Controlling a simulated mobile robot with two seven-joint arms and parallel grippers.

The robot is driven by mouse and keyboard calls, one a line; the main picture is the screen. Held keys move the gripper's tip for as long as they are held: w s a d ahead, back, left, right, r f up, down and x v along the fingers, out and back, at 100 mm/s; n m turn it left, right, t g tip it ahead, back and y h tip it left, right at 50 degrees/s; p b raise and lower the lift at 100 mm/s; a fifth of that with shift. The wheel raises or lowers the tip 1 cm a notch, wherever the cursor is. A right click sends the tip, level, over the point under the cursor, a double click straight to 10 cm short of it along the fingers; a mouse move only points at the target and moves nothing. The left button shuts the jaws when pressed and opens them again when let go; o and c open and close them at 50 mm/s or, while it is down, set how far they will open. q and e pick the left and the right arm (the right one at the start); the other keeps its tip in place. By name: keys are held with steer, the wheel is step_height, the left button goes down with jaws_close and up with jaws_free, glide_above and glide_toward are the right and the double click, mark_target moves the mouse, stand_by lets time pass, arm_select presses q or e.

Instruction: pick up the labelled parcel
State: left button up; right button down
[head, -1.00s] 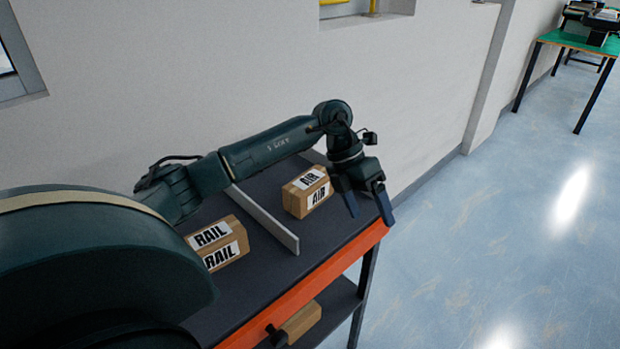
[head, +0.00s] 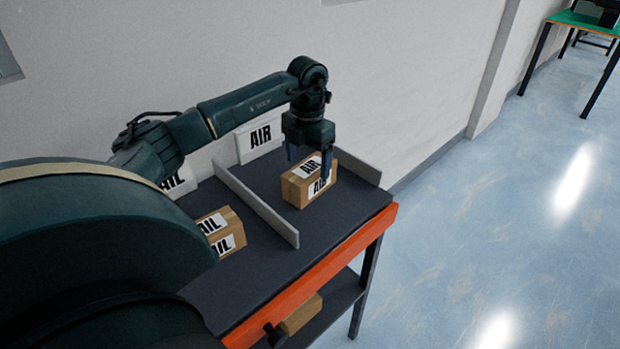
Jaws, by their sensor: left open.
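My left gripper (head: 308,167) points down over this parcel. Its jaws are open, with one finger by the parcel's far left side and the other in front of its right part. Whether the fingers touch it I cannot tell. A second brown parcel, with RAIL labels (head: 229,221), lies in the left compartment, partly hidden by my arm. My right gripper is not in view.
A low grey divider (head: 257,207) separates the compartments, and a grey side panel (head: 357,167) stands at the right end. An AIR sign (head: 260,140) and a partly hidden RAIL sign (head: 177,183) stand at the back. Another box (head: 302,315) is on the lower shelf.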

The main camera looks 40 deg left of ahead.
mark_target(310, 167)
arm_select(q)
steer(key=f, duration=0.5)
steer(key=shift+w+d, duration=0.15)
steer(key=shift+d, duration=0.05)
steer(key=shift+c, duration=0.6)
steer(key=shift+r, duration=0.1)
steer(key=c, duration=1.1)
steer(key=shift+c, duration=0.2)
